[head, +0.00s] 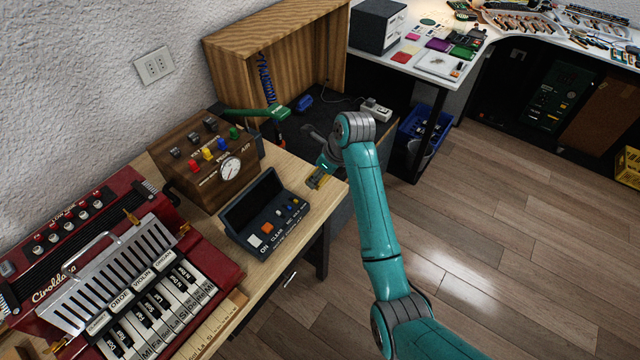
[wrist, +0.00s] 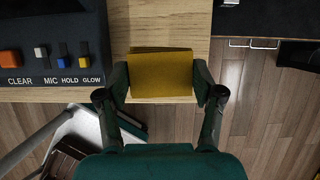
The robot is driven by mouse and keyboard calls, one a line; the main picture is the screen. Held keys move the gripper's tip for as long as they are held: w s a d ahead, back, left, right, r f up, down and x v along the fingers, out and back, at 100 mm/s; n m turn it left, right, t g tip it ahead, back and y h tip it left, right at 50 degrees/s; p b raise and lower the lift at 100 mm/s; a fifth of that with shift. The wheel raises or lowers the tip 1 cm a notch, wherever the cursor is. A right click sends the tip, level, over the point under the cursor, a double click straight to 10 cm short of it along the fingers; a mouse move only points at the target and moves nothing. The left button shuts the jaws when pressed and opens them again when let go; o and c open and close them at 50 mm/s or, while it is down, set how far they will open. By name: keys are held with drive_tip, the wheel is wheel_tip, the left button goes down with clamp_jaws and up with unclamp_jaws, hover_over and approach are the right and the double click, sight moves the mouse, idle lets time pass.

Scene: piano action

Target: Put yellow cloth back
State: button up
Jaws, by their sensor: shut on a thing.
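The yellow cloth (wrist: 161,75) is a folded yellow-brown rectangle between the two fingers of my gripper (wrist: 161,92) in the wrist view. My gripper is shut on it, with a finger at its left and right sides. The cloth is at the right end of the wooden table (wrist: 180,30), over or on its front edge. I cannot tell whether it touches the tabletop.
A dark control box (head: 265,215) with coloured buttons stands just left of the cloth. A wooden box with a dial (head: 205,165) and a red accordion (head: 120,270) stand further left. An open wooden cabinet (head: 300,55) is behind. The floor at right is clear.

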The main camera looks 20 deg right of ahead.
sight(320, 191)
drive_tip(key=shift+f, duration=2.15)
drive_tip(key=shift+f, duration=0.1)
drive_tip(key=o, duration=1.1)
drive_tip(key=v, duration=1.2)
